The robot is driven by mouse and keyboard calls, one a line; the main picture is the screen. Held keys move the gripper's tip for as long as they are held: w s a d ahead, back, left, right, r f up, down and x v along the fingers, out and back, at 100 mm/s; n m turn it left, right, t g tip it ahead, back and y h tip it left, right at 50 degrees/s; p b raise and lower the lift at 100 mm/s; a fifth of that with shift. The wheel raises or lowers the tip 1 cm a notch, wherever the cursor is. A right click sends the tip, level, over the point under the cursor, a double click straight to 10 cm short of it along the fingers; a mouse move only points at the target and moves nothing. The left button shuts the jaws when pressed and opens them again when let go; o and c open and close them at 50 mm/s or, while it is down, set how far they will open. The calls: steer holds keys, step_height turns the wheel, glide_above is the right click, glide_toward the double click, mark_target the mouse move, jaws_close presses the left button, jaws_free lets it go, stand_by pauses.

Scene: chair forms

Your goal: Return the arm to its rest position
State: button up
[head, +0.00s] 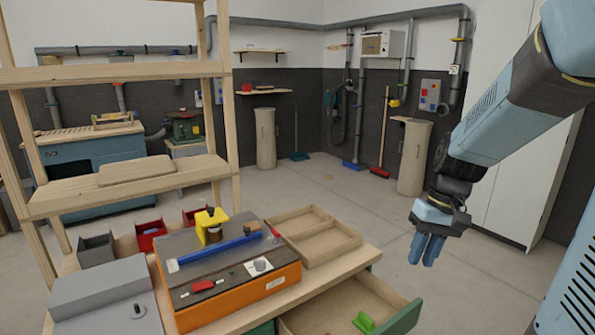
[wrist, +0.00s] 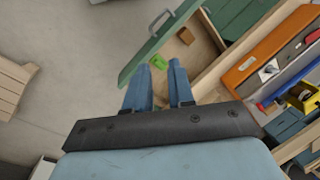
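My blue and black arm (head: 510,120) reaches in from the upper right in the head view. My gripper (head: 425,262) hangs from it, fingers pointing down, in free air to the right of the workbench (head: 340,270). In the wrist view, my gripper (wrist: 159,64) shows two blue fingers with a gap between them. It is open and nothing is between the fingers. It touches nothing that I can see.
An open drawer (head: 405,318) with a green front holds a green object (head: 363,322) below the gripper's left. The bench carries an orange-sided machine (head: 240,295) and a wooden tray (head: 345,243). A tall white cabinet (head: 530,180) stands behind the arm.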

steer(key=s+a+r+t+h, duration=0.2)
steer(key=s+r+t, duration=0.4)
steer(key=s+r, duration=0.3)
steer(key=shift+s+a+r, duration=0.15)
steer(key=shift+a+r, duration=0.05)
steer(key=shift+r, duration=1)
